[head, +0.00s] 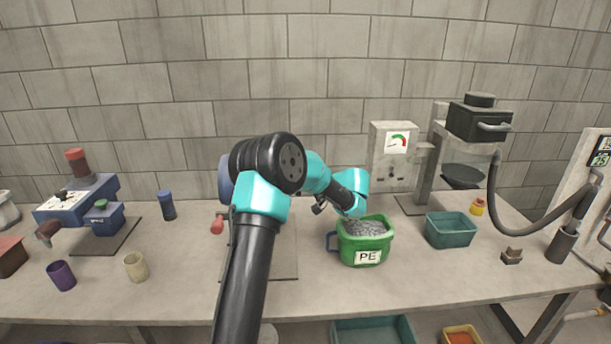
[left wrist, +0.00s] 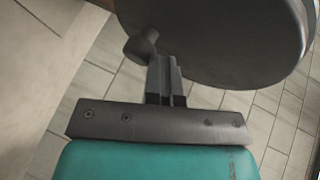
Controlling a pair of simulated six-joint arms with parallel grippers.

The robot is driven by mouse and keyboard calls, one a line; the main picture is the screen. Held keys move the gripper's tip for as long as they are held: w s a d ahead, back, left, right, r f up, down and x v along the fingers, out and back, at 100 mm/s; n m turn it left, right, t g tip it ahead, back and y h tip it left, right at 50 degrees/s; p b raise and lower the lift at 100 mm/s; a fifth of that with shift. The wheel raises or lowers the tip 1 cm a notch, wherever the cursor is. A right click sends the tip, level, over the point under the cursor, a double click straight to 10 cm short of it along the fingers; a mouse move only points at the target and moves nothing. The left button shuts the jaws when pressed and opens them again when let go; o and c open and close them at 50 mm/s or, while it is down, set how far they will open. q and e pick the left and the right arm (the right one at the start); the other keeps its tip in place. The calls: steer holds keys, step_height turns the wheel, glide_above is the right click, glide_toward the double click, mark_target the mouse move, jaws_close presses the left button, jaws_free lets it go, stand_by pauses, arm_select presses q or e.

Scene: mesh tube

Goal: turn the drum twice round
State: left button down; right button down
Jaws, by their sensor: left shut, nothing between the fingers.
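In the left wrist view, a large dark grey round body (left wrist: 225,35), which looks like the drum's end, fills the upper right. A short grey knob (left wrist: 142,45) sticks out at its left edge. My left gripper (left wrist: 163,66) is shut and empty, its fingertips just beside the knob and below the round body; I cannot tell whether they touch. In the head view my left arm bends over the middle of the bench and hides most of what stands behind it. There a red handle (head: 217,227) and a flat base plate (head: 286,262) show past the arm. My right gripper is in neither view.
A green tub marked PE (head: 362,257), full of grey bits, stands right beside my wrist. A teal bin (head: 450,231) and a gauge machine (head: 393,150) are further right. Purple (head: 61,276) and beige (head: 136,267) cups stand left. The bench's front middle-left is clear.

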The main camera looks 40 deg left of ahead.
arm_select(q)
steer(key=s+a+f, duration=0.3)
steer(key=f, duration=0.3)
steer(key=s+a+f+y, duration=0.1)
steer(key=s+a+f, duration=0.2)
steer(key=f, duration=0.3)
steer(key=shift+s+f+m+g, duration=0.2)
steer(key=shift+f+m+g, duration=0.1)
steer(key=shift+r, duration=0.1)
steer(key=s+d+r, duration=0.4)
steer(key=s+d, duration=0.6)
steer(key=d, duration=0.2)
steer(key=shift+s+r, duration=0.15)
steer(key=shift+r, duration=0.25)
steer(key=shift+d, duration=0.1)
